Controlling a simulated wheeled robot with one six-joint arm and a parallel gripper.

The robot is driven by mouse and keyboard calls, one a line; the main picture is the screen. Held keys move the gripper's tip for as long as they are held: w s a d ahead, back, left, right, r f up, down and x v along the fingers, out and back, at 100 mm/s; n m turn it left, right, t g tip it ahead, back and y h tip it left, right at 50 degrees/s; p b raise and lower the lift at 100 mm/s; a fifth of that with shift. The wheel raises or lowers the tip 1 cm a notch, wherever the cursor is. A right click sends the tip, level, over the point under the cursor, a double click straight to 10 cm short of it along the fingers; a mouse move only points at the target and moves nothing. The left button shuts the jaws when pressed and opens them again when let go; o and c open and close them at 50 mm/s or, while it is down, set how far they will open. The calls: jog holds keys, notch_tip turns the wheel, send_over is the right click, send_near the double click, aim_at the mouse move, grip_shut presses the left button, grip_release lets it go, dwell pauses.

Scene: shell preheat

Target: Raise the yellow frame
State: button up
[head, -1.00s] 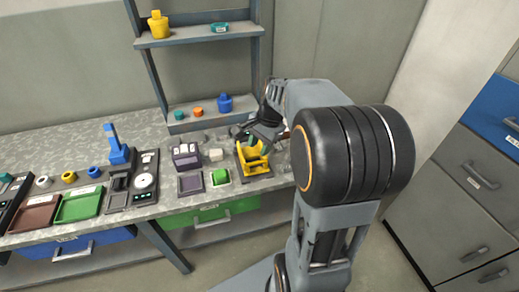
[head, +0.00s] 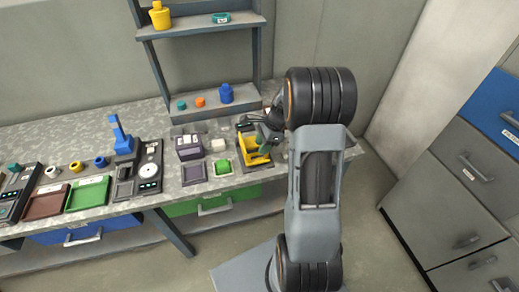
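The yellow frame (head: 250,153) stands at the right part of the speckled workbench, on a dark base. It looks tilted. My gripper (head: 266,137) is at the frame's upper right side, very close to it. The fingertips are small and partly hidden by the frame and my wrist, so I cannot tell whether they touch it or whether they are open or shut.
Grey drawers (head: 470,170) stand at the right.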

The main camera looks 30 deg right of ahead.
jog(key=shift+x, duration=1.4)
jog(key=shift+c, duration=0.2)
grip_shut()
